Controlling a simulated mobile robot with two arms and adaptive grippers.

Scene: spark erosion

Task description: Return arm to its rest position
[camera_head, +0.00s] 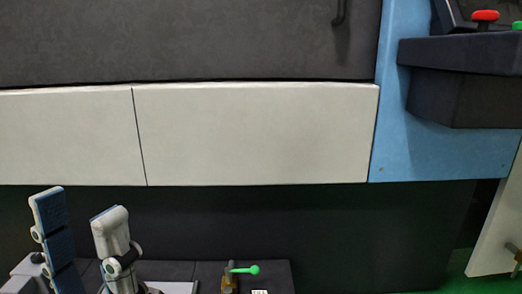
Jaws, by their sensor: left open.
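My left gripper (80,203) shows at the lower left, its two white fingers with blue pads pointing up. The fingers stand apart with nothing between them. The gripper is in front of the dark lower part of the machine, below its white panels (255,135). Most of my left arm is below the picture's edge. My right gripper does not show.
A dark surface (275,272) at the bottom holds a brass-coloured fitting with a green lever (246,269). At the upper right, a dark control box (460,88) with a red button (485,16) juts out from a blue panel (425,140). Green floor shows at lower right.

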